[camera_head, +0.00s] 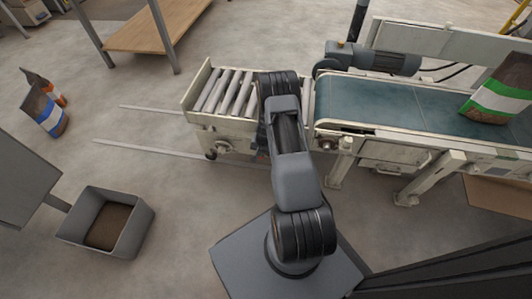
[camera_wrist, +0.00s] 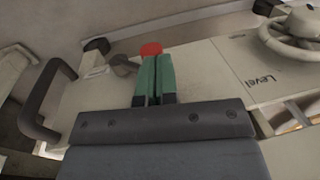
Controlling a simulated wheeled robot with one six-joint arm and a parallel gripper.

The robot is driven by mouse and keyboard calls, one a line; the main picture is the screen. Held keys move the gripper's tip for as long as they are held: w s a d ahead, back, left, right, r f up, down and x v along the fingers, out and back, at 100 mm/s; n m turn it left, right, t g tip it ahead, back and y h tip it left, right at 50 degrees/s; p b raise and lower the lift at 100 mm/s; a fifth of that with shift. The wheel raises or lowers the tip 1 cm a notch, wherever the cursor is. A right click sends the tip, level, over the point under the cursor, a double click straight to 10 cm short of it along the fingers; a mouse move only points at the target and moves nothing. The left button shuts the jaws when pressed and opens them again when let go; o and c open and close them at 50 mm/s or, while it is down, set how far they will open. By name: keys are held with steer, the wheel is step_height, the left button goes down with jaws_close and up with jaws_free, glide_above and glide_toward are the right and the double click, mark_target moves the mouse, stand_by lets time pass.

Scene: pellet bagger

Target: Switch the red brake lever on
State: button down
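The red knob of the brake lever (camera_wrist: 151,49) shows in the wrist view, right at the tips of my fingers. The rest of the lever is hidden, so I cannot tell how it is tilted. My gripper (camera_wrist: 155,63) has green fingers that lie close together with only a thin dark gap. The fingertips overlap the near edge of the knob; I cannot tell whether they touch it or hold a stem between them. In the head view my arm reaches over the roller section and hides my gripper and the lever.
A handwheel (camera_wrist: 293,27) stands to the right beside a panel marked "Level", and a dark handle (camera_wrist: 42,104) to the left. The roller conveyor (camera_head: 223,92) meets the teal belt (camera_head: 390,103), which carries a bag (camera_head: 500,92). A grey bin (camera_head: 75,226) stands on open floor.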

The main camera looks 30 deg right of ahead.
steer(key=shift+w+a+f+b, duration=0.55)
steer(key=shift+w+f, duration=0.05)
steer(key=shift+f, duration=0.1)
stand_by(0.5)
steer(key=w+a+r+p, duration=0.4)
steer(key=r, duration=0.5)
steer(key=w+a+r+p, duration=0.4)
steer(key=a+r, duration=0.1)
steer(key=r, duration=0.4)
steer(key=shift+w+r, duration=0.2)
steer(key=shift+w, duration=0.15)
